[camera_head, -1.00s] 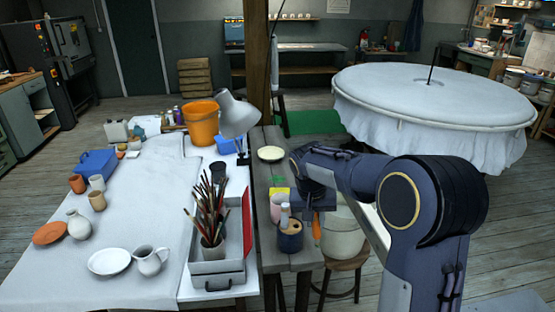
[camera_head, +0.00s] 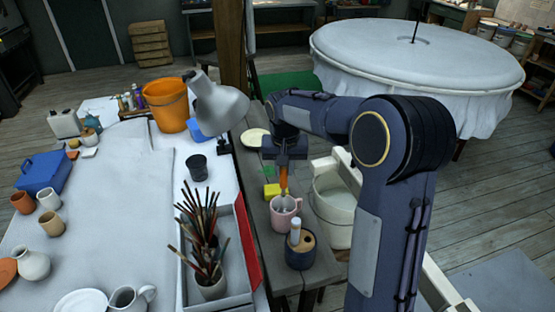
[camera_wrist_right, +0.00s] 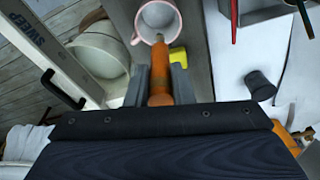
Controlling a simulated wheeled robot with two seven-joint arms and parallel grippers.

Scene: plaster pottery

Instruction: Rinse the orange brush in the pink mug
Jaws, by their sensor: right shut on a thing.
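The orange brush (camera_head: 284,177) is held upright, bristles down, in my right gripper (camera_head: 284,160). The pink mug (camera_head: 285,217) stands on the narrow grey wooden table, directly below that gripper. In the right wrist view, the brush's orange handle (camera_wrist_right: 160,88) sits between the two fingers (camera_wrist_right: 158,80), and its far end shows over the opening of the mug (camera_wrist_right: 150,12). The lower end of the brush overlaps the mug's mouth in the head view; how deep it reaches, I cannot tell. My left gripper is out of view.
A dark blue pot with a wooden top (camera_head: 300,250) stands just in front of the mug. A yellow block (camera_head: 271,190) lies behind it. A brush-filled tray (camera_head: 237,255) is to the left, and a white bucket (camera_head: 335,205) is to the right.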

